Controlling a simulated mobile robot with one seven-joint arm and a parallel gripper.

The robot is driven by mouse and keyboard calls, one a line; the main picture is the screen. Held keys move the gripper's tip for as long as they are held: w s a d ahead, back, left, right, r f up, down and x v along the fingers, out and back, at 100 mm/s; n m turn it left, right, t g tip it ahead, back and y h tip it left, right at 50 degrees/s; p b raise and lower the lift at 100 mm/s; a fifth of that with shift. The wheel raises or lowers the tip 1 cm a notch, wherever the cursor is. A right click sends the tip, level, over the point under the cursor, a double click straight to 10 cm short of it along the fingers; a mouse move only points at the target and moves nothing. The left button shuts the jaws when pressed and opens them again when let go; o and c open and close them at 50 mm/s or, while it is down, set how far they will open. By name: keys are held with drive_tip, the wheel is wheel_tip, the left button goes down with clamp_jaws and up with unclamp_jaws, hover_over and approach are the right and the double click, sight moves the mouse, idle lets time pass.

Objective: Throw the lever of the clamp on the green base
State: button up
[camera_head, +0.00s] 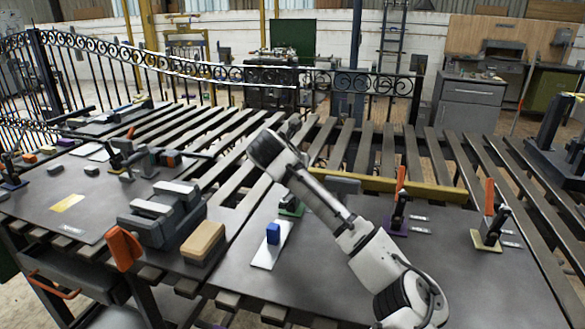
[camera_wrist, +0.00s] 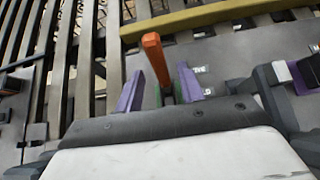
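The clamp on the green base (camera_head: 291,208) stands on the dark plate, mostly hidden behind my arm in the head view. In the wrist view its orange lever (camera_wrist: 155,62) stands upright, tilted slightly left, above the green base (camera_wrist: 176,97). My gripper (camera_wrist: 160,80) is open, with its two purple fingers apart on either side of the lever in the picture. I see no clear contact between fingers and lever. In the head view the gripper is hidden and I cannot make it out.
A clamp on a purple base (camera_head: 394,228) and one on a yellowish base (camera_head: 486,241) stand to the right, with upright orange levers. A blue block (camera_head: 273,233) sits on a white strip at the left. A yellow bar (camera_head: 425,189) runs behind.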

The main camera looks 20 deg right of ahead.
drive_tip(key=shift+s+a, duration=0.1)
drive_tip(key=b+v, duration=0.2)
drive_tip(key=v, duration=1.1)
drive_tip(key=shift+s+r, duration=0.25)
